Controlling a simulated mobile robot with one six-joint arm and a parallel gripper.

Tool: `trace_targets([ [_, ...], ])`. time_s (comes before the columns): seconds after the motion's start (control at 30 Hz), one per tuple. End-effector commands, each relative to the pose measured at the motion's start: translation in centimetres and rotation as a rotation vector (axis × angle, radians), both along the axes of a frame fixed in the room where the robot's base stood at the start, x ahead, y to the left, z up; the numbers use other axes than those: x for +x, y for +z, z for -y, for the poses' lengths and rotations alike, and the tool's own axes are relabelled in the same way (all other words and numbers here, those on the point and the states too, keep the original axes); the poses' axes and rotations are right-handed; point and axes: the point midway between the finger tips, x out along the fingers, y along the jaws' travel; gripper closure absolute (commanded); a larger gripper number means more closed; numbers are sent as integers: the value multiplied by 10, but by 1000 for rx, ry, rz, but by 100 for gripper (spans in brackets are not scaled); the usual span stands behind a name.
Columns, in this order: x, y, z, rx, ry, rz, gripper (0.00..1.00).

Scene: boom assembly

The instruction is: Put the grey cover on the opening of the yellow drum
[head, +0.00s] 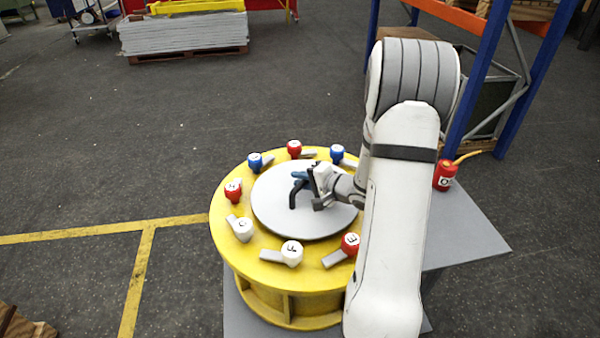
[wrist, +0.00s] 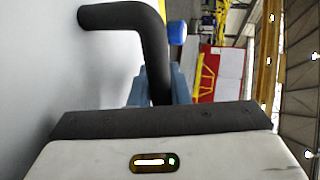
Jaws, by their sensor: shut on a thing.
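The yellow drum (head: 290,306) stands on a grey platform. The grey cover (head: 272,218) is a round disc at the middle of the drum's top, and the opening beneath it is hidden. Whether the cover lies fully flat on the rim I cannot tell. A dark bent handle (head: 293,194) rises from the cover. My gripper (head: 300,177) is over the cover, shut on this handle. In the wrist view, the blue fingers (wrist: 160,88) are closed around the dark handle (wrist: 125,16), and the cover's pale face (wrist: 60,60) fills the left side.
Several red, white and blue knobs with grey levers ring the drum's top, such as the white one (head: 291,252) and the blue one (head: 255,161). A red canister (head: 445,176) stands on the grey platform (head: 470,240) at right. A blue and orange rack (head: 478,90) is behind.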

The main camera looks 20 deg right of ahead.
Motion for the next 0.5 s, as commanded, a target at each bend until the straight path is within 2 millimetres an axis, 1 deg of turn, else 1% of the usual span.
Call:
trace_targets([
  [0.1,1,-11,1,2,-1,6,100],
  [0.2,1,-16,1,1,-2,8,100],
  [0.5,1,-17,1,-1,-1,8,100],
])
